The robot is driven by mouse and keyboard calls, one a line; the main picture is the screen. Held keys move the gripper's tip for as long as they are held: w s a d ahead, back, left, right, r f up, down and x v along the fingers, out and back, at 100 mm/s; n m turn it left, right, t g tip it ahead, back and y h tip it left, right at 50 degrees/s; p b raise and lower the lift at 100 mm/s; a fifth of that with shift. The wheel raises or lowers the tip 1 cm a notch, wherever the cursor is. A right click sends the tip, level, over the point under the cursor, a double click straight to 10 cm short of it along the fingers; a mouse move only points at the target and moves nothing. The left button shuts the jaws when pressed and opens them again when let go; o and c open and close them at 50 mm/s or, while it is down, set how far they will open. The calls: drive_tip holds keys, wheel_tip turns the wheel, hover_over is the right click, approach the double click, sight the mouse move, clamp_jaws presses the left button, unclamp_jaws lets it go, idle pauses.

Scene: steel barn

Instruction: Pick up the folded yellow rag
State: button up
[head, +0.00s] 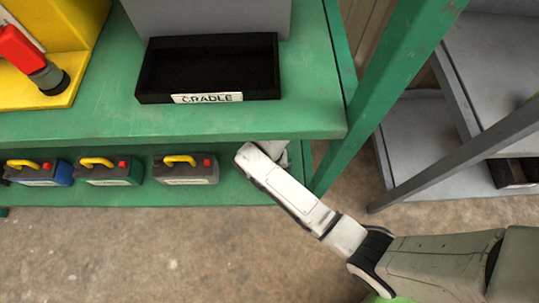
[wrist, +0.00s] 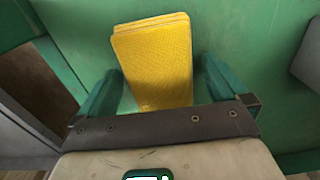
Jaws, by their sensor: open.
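The folded yellow rag (wrist: 153,58) lies on a green surface in the wrist view, its layers showing at the far edge. My gripper (wrist: 160,82) is open, with one green finger on each side of the rag's near part. The rag's near end is hidden behind the gripper's dark front plate. I cannot tell whether the fingers touch the rag. In the head view my arm reaches in under the upper green shelf; the fingers and the rag are hidden there.
The upper green shelf (head: 310,120) overhangs my gripper, with a black cradle tray (head: 262,92) on it. Battery-like boxes with yellow handles (head: 187,172) stand on the lower shelf, left of my arm. A green post (head: 385,95) rises close on the right.

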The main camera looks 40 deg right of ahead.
drive_tip(key=shift+r, duration=0.1)
drive_tip(key=c, duration=1.2)
wheel_tip(320, 180, up, 10)
drive_tip(key=p, duration=0.5)
drive_tip(key=o, duration=0.6)
drive_tip(key=c, duration=0.4)
